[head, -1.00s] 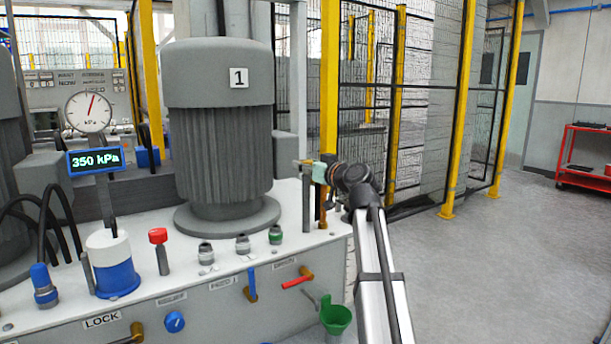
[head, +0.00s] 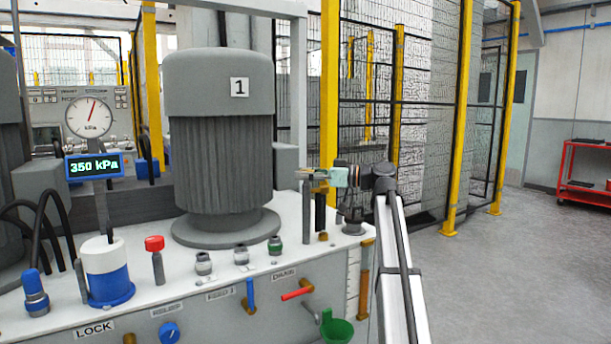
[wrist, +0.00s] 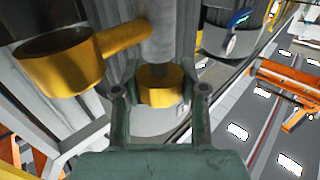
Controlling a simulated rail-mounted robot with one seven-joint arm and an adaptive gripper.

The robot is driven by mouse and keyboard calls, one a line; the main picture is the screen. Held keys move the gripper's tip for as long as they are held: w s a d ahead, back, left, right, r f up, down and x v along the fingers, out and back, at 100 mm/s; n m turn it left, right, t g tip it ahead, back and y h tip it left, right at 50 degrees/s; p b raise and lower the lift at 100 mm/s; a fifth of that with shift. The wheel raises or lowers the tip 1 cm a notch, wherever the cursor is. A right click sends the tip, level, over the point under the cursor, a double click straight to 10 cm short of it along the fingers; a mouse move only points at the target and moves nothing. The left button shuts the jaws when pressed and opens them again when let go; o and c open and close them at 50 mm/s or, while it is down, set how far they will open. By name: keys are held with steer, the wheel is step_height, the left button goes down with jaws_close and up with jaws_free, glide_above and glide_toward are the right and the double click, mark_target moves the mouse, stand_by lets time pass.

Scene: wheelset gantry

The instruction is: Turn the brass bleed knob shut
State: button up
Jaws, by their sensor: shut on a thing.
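My gripper (head: 322,176) is at the top of a grey post (head: 306,206) near the right end of the white machine block. In the wrist view, my two dark green fingers (wrist: 160,88) are on either side of a short brass knob (wrist: 160,86), shut on it. The knob sits on a grey round stem. In the head view the knob is too small and covered to see clearly. A blue display (head: 94,166) reads 350 kPa, below a round dial gauge (head: 90,117).
A large grey motor marked 1 (head: 222,150) stands left of my gripper. In the wrist view a brass cup-shaped part (wrist: 58,66) is close by on the left. A red-handled drain valve (head: 297,294) and green funnel (head: 336,328) are below. Open floor lies to the right.

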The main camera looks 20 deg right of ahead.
steer(key=shift+d+r+g, duration=0.1)
steer(key=shift+r+g, duration=0.1)
steer(key=shift+g, duration=0.1)
steer(key=o, duration=1.2)
steer(key=shift+d+r, duration=0.1)
steer(key=shift+c, duration=0.2)
steer(key=shift+s, duration=0.1)
steer(key=v, duration=1.2)
steer(key=shift+f, duration=0.25)
